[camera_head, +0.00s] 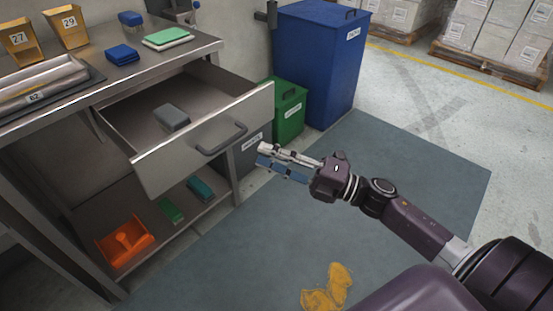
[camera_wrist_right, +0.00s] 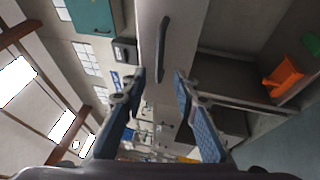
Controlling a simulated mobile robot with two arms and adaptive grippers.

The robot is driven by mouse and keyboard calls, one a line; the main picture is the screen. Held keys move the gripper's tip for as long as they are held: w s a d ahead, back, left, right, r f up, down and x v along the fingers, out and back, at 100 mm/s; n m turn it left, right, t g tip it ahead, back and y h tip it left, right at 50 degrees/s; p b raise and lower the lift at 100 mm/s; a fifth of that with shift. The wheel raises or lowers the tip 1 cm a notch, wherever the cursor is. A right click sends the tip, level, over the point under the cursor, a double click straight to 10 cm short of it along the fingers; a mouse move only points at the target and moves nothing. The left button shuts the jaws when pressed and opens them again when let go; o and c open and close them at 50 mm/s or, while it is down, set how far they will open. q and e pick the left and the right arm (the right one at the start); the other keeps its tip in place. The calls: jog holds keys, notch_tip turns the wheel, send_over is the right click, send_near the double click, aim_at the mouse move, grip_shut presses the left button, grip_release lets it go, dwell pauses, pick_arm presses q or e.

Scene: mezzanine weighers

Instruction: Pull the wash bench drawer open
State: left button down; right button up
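The wash bench drawer (camera_head: 170,167) stands pulled out from under the steel bench top (camera_head: 205,48). A grey block (camera_head: 172,117) lies inside it. The drawer's dark bar handle (camera_head: 221,139) is on its front face. My right gripper (camera_head: 262,156) is to the right of the handle, apart from it, with nothing between its fingers. In the right wrist view the fingers (camera_wrist_right: 159,76) are spread, and the handle (camera_wrist_right: 163,48) shows ahead of them. My left gripper is in neither view.
Green (camera_head: 289,112) and blue (camera_head: 318,60) bins stand to the right of the bench. An orange scoop-like item (camera_head: 124,240) and small green blocks lie on the lower shelf. Numbered yellow holders (camera_head: 67,27) stand on the top. The grey floor mat (camera_head: 235,255) is mostly clear, with a yellow stain.

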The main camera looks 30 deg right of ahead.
jog(key=shift+v, duration=0.85)
